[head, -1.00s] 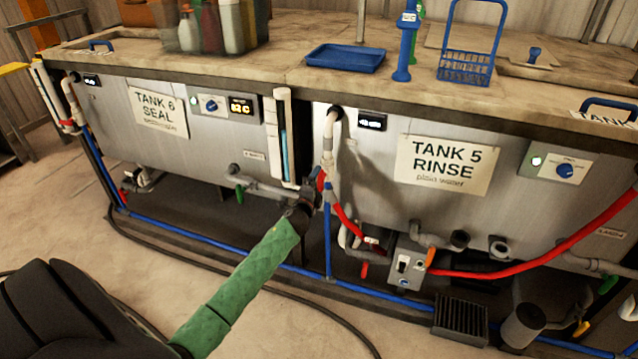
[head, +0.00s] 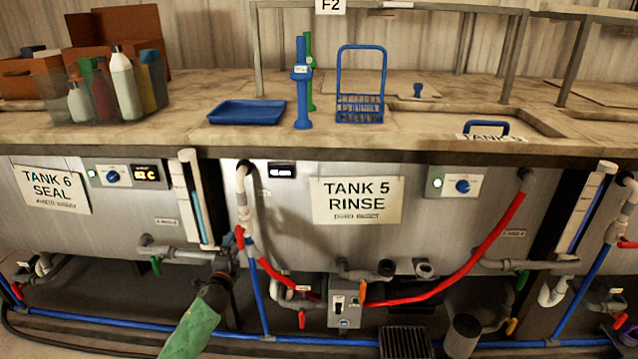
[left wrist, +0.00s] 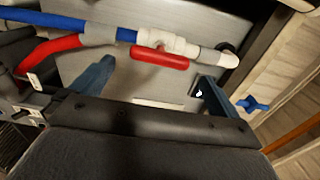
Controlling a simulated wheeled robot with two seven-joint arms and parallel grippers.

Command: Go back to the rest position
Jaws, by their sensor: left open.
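My left gripper (head: 222,266) is low in front of the tanks, its green-sleeved arm coming up from the bottom of the head view. In the left wrist view its two blue fingers (left wrist: 150,88) stand wide apart with nothing between them. Beyond the fingers are a white pipe fitting (left wrist: 170,42) and a red valve handle (left wrist: 160,60). The gripper shows just left of the blue pipe (head: 257,292) in the head view; I cannot tell whether they touch. My right gripper is in neither view.
Tank 5 (head: 300,230) and tank 6 (head: 120,220) stand ahead with pipes and red hoses (head: 480,250) along their fronts. A grey switch box (head: 346,303) hangs low. On the counter are a blue tray (head: 247,112), a blue basket (head: 360,105) and a bin of bottles (head: 60,100).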

